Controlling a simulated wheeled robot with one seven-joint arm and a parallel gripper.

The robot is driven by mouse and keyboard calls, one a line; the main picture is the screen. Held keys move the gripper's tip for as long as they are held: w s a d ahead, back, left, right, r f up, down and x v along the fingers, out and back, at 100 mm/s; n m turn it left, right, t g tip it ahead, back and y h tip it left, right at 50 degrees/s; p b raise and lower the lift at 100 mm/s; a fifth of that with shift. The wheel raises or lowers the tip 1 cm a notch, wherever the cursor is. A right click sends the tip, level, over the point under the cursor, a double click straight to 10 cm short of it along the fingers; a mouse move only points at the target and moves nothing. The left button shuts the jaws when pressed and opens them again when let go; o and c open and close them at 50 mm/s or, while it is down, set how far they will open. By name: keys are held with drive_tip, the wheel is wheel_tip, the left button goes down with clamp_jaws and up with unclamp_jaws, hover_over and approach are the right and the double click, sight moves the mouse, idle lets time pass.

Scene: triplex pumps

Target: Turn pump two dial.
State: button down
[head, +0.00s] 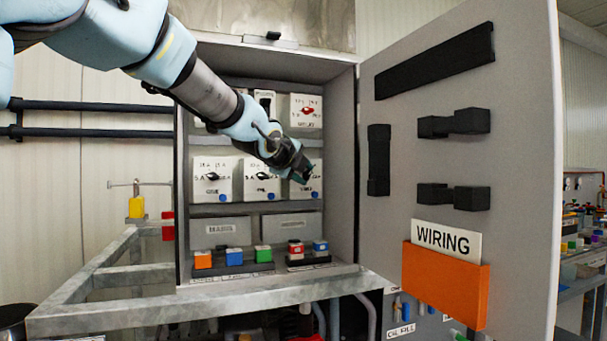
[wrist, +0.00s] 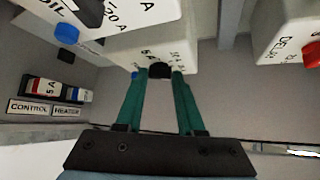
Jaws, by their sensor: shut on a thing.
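Three white dial boxes stand in the lower row of the open cabinet: a left one (head: 212,190), a middle one (head: 262,190) and a right one (head: 303,190). Their name labels are too small or hidden to tell which is pump two. My gripper (head: 302,174) is at the right box and hides its dial in the head view. In the wrist view, its green fingers (wrist: 159,76) are shut on the sides of a small black dial (wrist: 160,71) on a white box (wrist: 150,45). A neighbouring box with a black dial and blue button (wrist: 67,34) shows at the left.
A box with a red dial (head: 307,110) is above my gripper. The open cabinet door (head: 520,150), with an orange holder (head: 445,285), stands at the right. A grey metal frame (head: 200,302) is in front.

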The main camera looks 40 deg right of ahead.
drive_tip(key=c, duration=0.5)
unclamp_jaws()
drive_tip(key=shift+a, duration=0.1)
drive_tip(key=p+v, duration=0.4)
drive_tip(key=v, duration=0.6)
drive_tip(key=shift+s+a+r, duration=0.15)
drive_tip(key=shift+s+a, duration=0.05)
drive_tip(key=shift+a, duration=0.05)
